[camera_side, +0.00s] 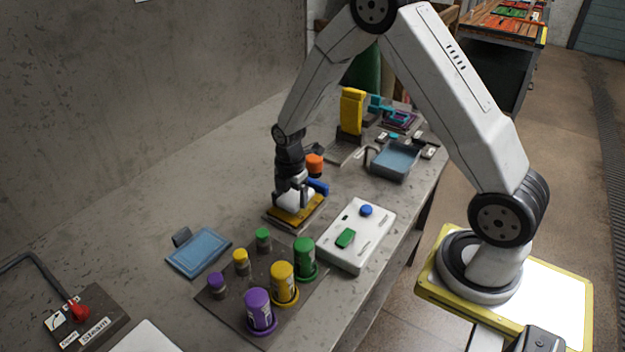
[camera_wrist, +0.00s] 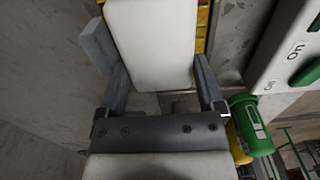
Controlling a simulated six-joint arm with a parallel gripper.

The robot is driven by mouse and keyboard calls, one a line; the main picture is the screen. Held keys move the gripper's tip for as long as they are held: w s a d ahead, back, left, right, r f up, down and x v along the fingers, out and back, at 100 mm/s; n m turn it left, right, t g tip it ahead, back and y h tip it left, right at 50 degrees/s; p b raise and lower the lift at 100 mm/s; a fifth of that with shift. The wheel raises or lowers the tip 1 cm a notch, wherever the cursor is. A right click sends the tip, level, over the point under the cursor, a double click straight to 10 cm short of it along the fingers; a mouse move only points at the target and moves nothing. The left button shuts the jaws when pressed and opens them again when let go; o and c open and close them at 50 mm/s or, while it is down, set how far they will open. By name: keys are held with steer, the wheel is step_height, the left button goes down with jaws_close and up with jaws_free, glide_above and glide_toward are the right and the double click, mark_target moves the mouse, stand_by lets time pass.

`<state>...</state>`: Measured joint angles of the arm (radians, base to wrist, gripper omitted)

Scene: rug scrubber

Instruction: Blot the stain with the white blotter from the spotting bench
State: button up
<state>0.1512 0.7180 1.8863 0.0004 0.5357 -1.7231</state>
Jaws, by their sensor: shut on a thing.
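My gripper (camera_side: 292,190) is shut on the white blotter (camera_side: 297,202), low over the bench. The blotter shows as a pale rounded block (camera_wrist: 150,45) between the two grey fingers (camera_wrist: 152,75) in the wrist view. Under it lies a yellow pad (camera_side: 312,214) on a grey base; its yellow edge also shows beside the blotter in the wrist view (camera_wrist: 202,18). I cannot tell whether the blotter touches the pad. No stain is visible; the blotter and gripper cover much of the pad.
A white control box (camera_side: 368,222) with green and blue buttons stands close right. Purple, yellow and green bottles (camera_side: 282,282) stand in front. A blue pad (camera_side: 200,251) lies left. A blue tray (camera_side: 395,162) and a yellow upright device (camera_side: 351,110) stand behind. The bench's left side is fairly clear.

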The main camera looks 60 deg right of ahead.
steer(key=shift+s+f, duration=0.1)
steer(key=shift+f, duration=0.6)
stand_by(3.3)
steer(key=shift+r, duration=0.1)
steer(key=shift+r, duration=3.45)
